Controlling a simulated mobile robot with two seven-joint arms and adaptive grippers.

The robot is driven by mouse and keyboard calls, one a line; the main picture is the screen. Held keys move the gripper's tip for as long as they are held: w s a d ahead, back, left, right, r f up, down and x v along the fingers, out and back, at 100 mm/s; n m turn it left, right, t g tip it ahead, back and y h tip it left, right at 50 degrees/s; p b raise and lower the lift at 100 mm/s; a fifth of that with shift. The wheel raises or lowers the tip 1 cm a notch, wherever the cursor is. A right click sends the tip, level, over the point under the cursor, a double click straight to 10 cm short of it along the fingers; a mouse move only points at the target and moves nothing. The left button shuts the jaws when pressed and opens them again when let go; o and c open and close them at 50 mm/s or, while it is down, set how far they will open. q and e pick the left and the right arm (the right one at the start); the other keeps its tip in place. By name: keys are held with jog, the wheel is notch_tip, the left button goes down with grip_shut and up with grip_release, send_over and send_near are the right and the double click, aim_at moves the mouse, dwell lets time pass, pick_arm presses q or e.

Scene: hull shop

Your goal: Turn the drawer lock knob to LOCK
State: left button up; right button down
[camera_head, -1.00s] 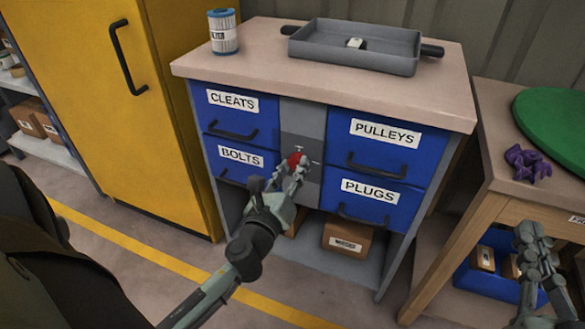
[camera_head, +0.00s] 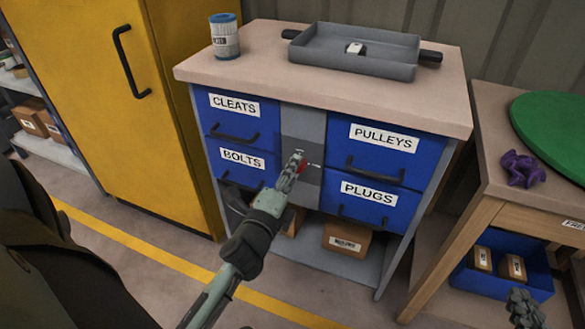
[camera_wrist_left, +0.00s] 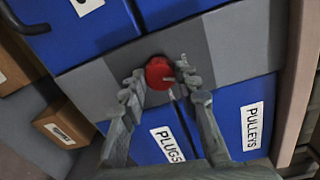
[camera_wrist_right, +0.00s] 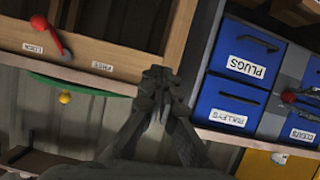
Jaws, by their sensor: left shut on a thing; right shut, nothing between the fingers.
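The red drawer lock knob (camera_head: 302,168) is on the grey panel between the drawer columns, mostly hidden by my left gripper in the head view. In the left wrist view the round red knob (camera_wrist_left: 159,73) sits between the two fingers. My left gripper (camera_head: 296,166) is shut on it. Small marks beside the knob are too small to read. My right gripper (camera_head: 524,304) is low at the right edge of the head view; in the right wrist view it is shut and empty (camera_wrist_right: 156,82).
Blue drawers labelled CLEATS, BOLTS, PULLEYS (camera_head: 376,151) and PLUGS flank the panel. A grey tray (camera_head: 352,62) and a filter (camera_head: 224,38) stand on top. A wooden bench (camera_head: 480,215) is at right. The right wrist view shows a red lever (camera_wrist_right: 52,38) near LOCK and FREE labels.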

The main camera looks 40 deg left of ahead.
pick_arm(q)
jog(key=shift+n+p, duration=0.9)
jog(key=shift+n, duration=1.2)
pick_arm(e)
jog(key=s+d+f+g+h, duration=0.3)
jog(key=s+d+f+g, duration=0.2)
jog(key=d+f, duration=0.2)
jog(key=shift+s+m, duration=0.4)
pick_arm(q)
jog(key=o, duration=1.2)
jog(key=shift+c, duration=0.2)
jog(key=shift+r, duration=0.1)
jog(key=shift+t, duration=0.3)
notch_tip(320, 180, up, 9)
jog(key=shift+r, duration=0.55)
